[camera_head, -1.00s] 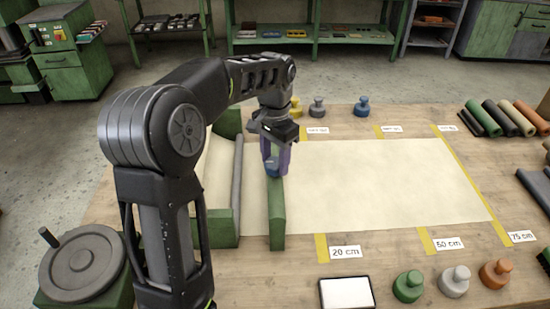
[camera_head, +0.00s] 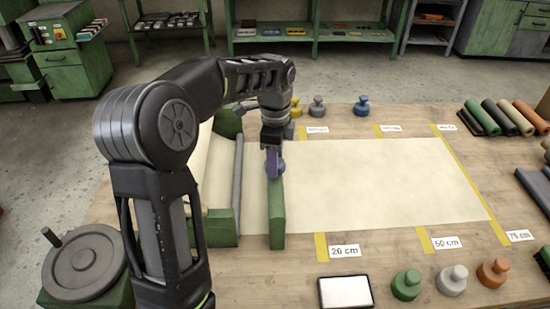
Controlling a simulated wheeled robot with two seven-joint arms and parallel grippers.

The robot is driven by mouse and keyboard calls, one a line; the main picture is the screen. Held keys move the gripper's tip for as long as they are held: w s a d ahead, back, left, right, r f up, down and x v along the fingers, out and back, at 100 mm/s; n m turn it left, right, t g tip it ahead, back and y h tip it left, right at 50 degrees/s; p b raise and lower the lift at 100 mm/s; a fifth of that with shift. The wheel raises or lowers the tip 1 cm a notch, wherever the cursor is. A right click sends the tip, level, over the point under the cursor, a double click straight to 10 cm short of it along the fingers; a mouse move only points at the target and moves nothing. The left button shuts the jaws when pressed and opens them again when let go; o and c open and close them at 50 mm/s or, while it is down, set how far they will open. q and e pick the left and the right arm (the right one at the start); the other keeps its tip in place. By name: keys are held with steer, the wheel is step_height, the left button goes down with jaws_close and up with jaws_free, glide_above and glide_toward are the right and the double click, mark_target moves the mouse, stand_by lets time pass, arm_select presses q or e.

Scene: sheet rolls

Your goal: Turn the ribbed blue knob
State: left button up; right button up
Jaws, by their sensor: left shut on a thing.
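The blue knob (camera_head: 281,165) sits on top of the green bar (camera_head: 276,212) that lies across the pale sheet (camera_head: 370,190). My left gripper (camera_head: 273,162) points down at it and is shut on it. The fingers and wrist hide much of the knob, and its ribs are too small to make out. My right gripper is not in view.
A sheet roll in a green stand (camera_head: 222,228) is at the left, with a grey rod beside it. Yellow tape strips mark 20, 50 and 75 cm. Weights (camera_head: 407,285) stand along the front and back. Coloured rolls (camera_head: 505,118) lie at the right.

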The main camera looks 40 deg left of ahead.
arm_select(q)
steer(key=m, duration=0.3)
steer(key=shift+m, duration=0.4)
steer(key=m+p, duration=0.1)
steer(key=m, duration=0.2)
steer(key=shift+m, duration=0.3)
steer(key=m+p, duration=0.1)
steer(key=m, duration=0.5)
steer(key=m+p, duration=0.1)
steer(key=m, duration=0.3)
steer(key=shift+r+p, duration=0.1)
steer(key=shift+p, duration=0.2)
steer(key=m+p, duration=0.2)
steer(key=m, duration=0.1)
steer(key=shift+s+a+m, duration=0.1)
steer(key=shift+m, duration=0.3)
steer(key=shift+m+p, duration=0.55)
steer(key=shift+m, duration=1.15)
